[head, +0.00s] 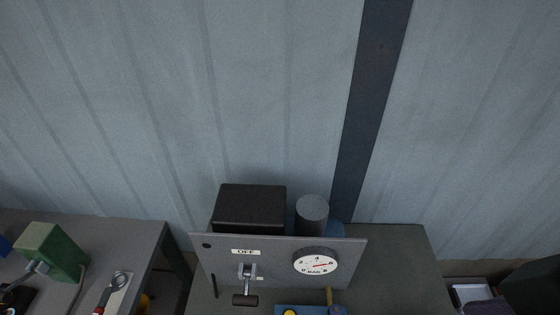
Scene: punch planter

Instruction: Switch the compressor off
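The compressor's grey panel (285,263) stands on a dark table at the bottom middle of the head view. A metal lever (247,271) with a dark grip (245,299) is mounted on it, its grip hanging toward the bottom of the picture. A label reading OFF (243,252) is above the lever. A second small label is mostly hidden behind the lever. A round white gauge (315,262) marked BAR has a red needle pointing right, near the high numbers. Neither of my grippers shows.
A black box (250,206) and a grey cylinder (312,210) stand behind the panel. A blue object with a yellow button (289,313) is at the bottom edge. A left table (120,238) carries a green machine (52,250) and a red-handled tool (108,292). A corrugated wall is behind.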

